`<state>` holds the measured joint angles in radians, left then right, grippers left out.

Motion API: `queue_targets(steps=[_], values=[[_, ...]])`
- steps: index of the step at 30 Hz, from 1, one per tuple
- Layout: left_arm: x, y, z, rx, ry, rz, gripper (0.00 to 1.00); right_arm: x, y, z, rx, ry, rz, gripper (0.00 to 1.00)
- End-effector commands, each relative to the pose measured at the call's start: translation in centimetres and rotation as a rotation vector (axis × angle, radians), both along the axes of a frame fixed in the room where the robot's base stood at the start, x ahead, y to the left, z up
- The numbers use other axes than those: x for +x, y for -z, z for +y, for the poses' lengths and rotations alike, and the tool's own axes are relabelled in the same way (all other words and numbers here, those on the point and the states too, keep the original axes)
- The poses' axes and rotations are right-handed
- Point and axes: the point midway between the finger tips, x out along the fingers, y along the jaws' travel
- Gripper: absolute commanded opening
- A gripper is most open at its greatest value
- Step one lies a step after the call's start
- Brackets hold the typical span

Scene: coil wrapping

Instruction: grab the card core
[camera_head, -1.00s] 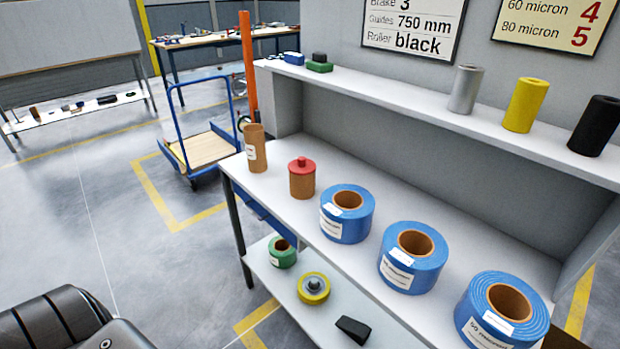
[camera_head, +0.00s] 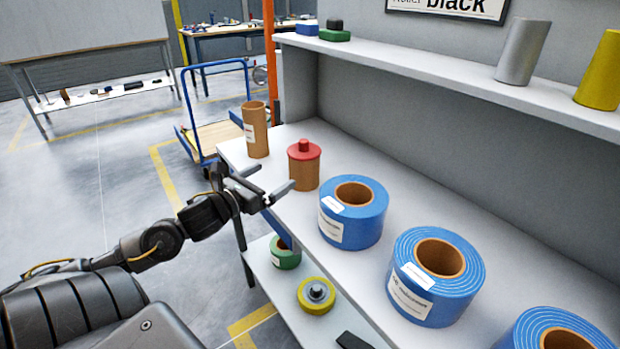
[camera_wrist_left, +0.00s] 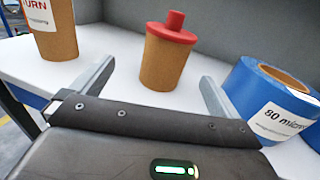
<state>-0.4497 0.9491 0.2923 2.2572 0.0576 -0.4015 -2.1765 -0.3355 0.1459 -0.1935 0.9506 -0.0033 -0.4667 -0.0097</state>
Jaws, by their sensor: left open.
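A brown card core with a red plug in its top (camera_head: 304,168) stands upright on the white bench top. It also shows in the left wrist view (camera_wrist_left: 165,62), ahead of and between the two fingers. A taller, open brown card tube with a white label (camera_head: 256,130) stands to its left, near the bench end; it shows in the left wrist view (camera_wrist_left: 52,30). My left gripper (camera_head: 274,177) is open and empty, just short of the red-plugged core at the bench's front edge. My right gripper is not in view.
Several blue rolls (camera_head: 353,212) stand in a row to the right; the nearest is close to the red-plugged core. The lower shelf holds a green roll (camera_head: 286,252) and a yellow roll (camera_head: 316,296). An upper shelf (camera_head: 430,82) runs behind.

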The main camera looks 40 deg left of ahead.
Motion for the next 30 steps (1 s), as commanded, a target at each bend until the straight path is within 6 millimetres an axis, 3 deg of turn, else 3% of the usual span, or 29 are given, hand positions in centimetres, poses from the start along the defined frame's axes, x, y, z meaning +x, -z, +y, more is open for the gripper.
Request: queue_targets(steps=[1, 6, 18, 30], values=[[0.4, -0.1, -0.5, 0.010, 0.011, -0.008, 1.00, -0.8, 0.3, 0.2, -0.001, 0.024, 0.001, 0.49], [1.4, -0.3, -1.5, 0.016, 0.030, -0.008, 1.00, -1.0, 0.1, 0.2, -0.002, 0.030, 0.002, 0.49], [6.2, -0.4, -2.0, 0.012, 0.034, -0.009, 1.00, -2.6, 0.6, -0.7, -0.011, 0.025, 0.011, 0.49], [7.7, -0.5, -2.0, 0.012, 0.032, -0.009, 1.00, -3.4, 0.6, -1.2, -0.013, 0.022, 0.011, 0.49]])
